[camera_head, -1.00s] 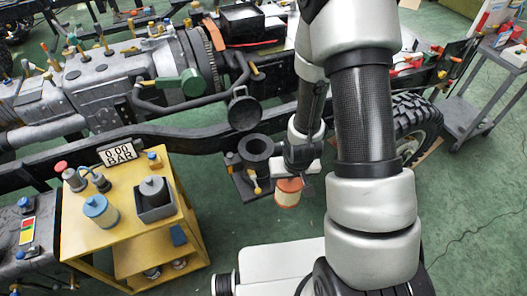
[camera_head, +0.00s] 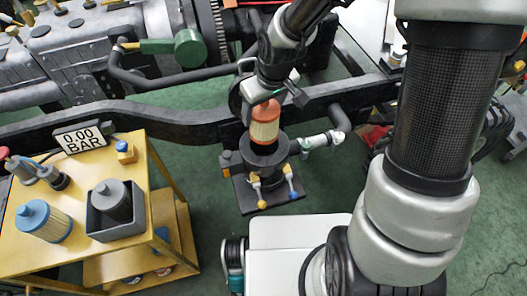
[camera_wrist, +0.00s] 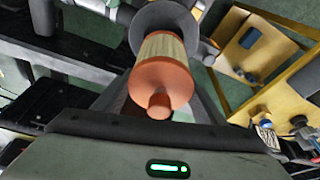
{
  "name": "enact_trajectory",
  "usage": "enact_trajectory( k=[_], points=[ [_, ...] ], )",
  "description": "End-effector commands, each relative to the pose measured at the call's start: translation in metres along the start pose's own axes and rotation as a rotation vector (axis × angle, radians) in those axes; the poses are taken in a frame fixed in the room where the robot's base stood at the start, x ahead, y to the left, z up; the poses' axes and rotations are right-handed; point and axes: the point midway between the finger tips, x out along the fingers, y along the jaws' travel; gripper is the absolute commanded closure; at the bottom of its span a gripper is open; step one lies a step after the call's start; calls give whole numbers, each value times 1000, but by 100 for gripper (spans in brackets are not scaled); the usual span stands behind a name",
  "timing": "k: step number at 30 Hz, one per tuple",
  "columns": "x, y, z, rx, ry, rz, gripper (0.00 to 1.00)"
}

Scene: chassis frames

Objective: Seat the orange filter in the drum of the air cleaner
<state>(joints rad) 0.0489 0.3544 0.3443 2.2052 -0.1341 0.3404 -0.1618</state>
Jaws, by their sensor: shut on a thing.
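The orange filter (camera_head: 265,124), with a pale pleated middle, hangs from my gripper (camera_head: 266,100) in the head view. My gripper is shut on its top end. The filter is upright, directly above the dark drum (camera_head: 266,170) of the air cleaner, with its lower end at the drum's mouth. I cannot tell whether it has entered. In the wrist view the filter (camera_wrist: 161,78) shows its orange end cap and knob (camera_wrist: 158,106). Its far end overlaps the drum's grey rim (camera_wrist: 150,17). The fingertips are hard to make out there.
Clamps with yellow and blue ends (camera_head: 291,185) stand at the drum's front. The dark chassis rail (camera_head: 180,124) runs behind it.

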Motion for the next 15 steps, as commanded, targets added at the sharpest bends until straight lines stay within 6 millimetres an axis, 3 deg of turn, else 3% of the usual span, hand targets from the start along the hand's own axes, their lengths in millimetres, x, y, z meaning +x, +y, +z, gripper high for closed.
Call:
enact_trajectory(
  k=[1, 6, 15],
  points=[
    [13, -1, 5, -1, -5, -3, 61],
    [42, -1, 13, -1, -4, -3, 61],
    [69, -1, 20, 0, -4, -2, 61]
  ],
)
